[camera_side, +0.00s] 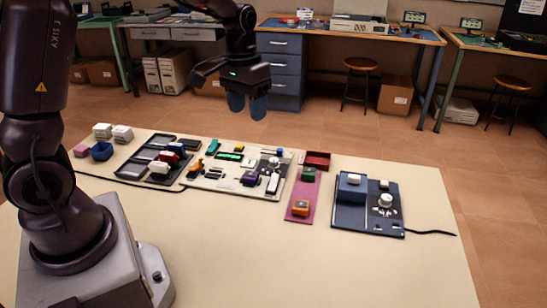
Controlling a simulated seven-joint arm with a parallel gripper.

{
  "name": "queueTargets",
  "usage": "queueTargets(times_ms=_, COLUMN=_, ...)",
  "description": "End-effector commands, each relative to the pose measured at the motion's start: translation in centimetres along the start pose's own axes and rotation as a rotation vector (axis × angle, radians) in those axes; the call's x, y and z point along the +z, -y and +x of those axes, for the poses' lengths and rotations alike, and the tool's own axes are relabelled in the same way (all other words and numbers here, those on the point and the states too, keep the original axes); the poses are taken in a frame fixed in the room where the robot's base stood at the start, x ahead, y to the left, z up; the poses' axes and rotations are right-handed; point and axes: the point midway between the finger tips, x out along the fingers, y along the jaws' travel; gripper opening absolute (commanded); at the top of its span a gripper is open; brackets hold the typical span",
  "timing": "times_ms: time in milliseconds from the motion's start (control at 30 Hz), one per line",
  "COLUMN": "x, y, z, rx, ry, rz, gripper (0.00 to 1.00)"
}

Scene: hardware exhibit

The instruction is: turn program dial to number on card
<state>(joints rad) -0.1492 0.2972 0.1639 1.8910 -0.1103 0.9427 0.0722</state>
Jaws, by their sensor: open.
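A white round dial (385,200) sits on a dark blue panel (350,218) at the right of the table. Its pointer and markings are too small to read. A small white piece (384,184) stands behind the dial; I cannot tell whether it is the card, and no number is legible. My gripper (247,106), with blue fingertips, is open and empty. It hangs high above the table's far side, up and left of the dial, touching nothing.
A cream board (215,184) crowded with small parts lies mid-table, with black trays (140,170) left of it. A pink mat (298,212) with coloured blocks lies between board and panel. A black cable (430,233) runs right from the panel. The table's front is clear.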

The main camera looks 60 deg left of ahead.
Motion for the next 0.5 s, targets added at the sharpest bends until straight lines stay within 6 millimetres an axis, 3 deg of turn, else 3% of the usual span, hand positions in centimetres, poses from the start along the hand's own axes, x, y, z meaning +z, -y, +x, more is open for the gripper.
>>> queueTargets(times_ms=100, x=-3.9, y=2.2, z=4.1, rx=-0.020, ry=0.055, rz=-0.038, gripper=0.55)
queueTargets(times_ms=300, x=-9.2, y=5.5, z=10.2, rx=-0.051, ry=0.093, rz=-0.051, gripper=0.55)
queueTargets(times_ms=400, x=-11.6, y=6.3, z=11.8, rx=-0.059, ry=0.079, rz=-0.032, gripper=0.55)
queueTargets(times_ms=500, x=-13.5, y=6.2, z=11.0, rx=-0.054, ry=0.036, rz=-0.003, gripper=0.55)
